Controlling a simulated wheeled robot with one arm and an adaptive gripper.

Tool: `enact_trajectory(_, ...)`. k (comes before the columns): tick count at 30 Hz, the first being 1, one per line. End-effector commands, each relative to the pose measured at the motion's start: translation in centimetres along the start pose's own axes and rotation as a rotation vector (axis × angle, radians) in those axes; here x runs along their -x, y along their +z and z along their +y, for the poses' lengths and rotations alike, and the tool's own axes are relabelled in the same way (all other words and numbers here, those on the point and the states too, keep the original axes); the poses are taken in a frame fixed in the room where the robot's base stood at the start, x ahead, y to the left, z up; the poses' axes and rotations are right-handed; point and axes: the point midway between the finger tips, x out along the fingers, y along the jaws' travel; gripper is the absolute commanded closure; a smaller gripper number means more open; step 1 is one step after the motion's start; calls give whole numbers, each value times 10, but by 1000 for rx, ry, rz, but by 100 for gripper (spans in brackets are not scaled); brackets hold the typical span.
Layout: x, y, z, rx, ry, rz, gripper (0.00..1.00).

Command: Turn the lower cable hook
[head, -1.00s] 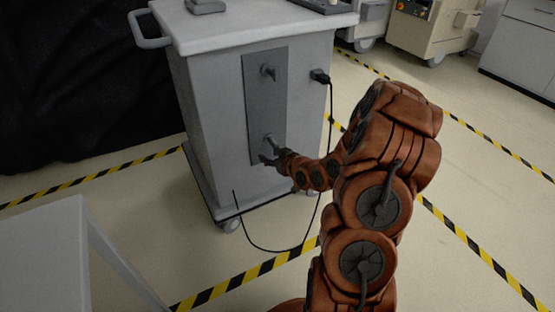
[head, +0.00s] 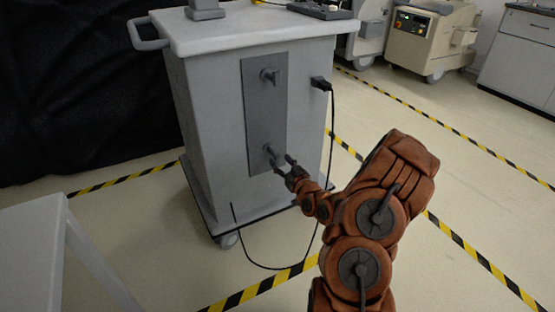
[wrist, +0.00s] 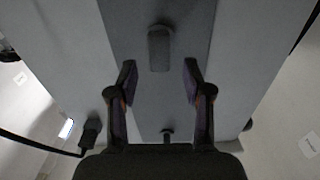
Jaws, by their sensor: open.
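The lower cable hook (head: 270,152) is a small grey peg-like piece low on the dark grey panel (head: 265,115) of the cart's side. In the wrist view the lower hook (wrist: 160,52) is at upper centre, ahead of and between my fingertips. My gripper (head: 283,166) is open and empty, just right of and in front of the lower hook, apart from it. Its two fingers (wrist: 160,82) spread either side of the hook's line in the wrist view. The upper hook (head: 269,76) sits higher on the panel; it also shows at lower centre in the wrist view (wrist: 167,135). The lower hook's exact turn is hard to tell.
A black plug (head: 320,83) on the cart's side has a cable hanging to the floor. The cart (head: 215,140) has a handle (head: 146,40) at left. A pale table (head: 30,245) stands at near left. Striped tape crosses the open floor at right.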

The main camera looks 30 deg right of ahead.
Motion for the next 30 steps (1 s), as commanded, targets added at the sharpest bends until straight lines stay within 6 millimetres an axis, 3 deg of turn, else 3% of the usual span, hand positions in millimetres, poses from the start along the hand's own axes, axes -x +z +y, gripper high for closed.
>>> enact_trajectory(10, -30, 1, 0, -2, 0, -1, 50)
enact_trajectory(23, -36, 0, 0, -1, 1, -1, 50)
enact_trajectory(30, -36, 0, 0, -1, 2, -1, 72)
